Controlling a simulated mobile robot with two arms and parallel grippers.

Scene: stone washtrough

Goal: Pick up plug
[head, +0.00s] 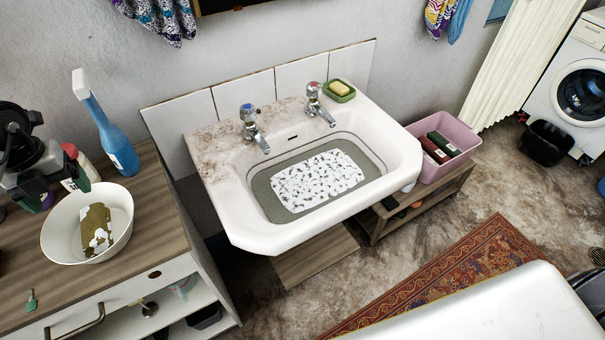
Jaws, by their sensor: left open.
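I cannot pick out a plug for certain. A small round thing with a short stem (148,309) sits in the open shelf of the wooden-topped cabinet at lower left; it may be the plug, but it is too small to tell. The white washbasin (404,158) has a grey bottom with a white dark-speckled mat (318,181) lying in it. My left gripper (38,180) is dark and open at the left edge, above the cabinet top, beside a red-capped bottle and behind the white bowl. No plug shows between its fingers. My right gripper is not in view.
A white bowl (57,234) with a greenish-brown thing in it and a blue spray bottle (115,145) stand on the cabinet top (160,225). Two taps rise behind the basin. A pink tub (462,165) stands right of it. A large white rounded surface fills the lower right.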

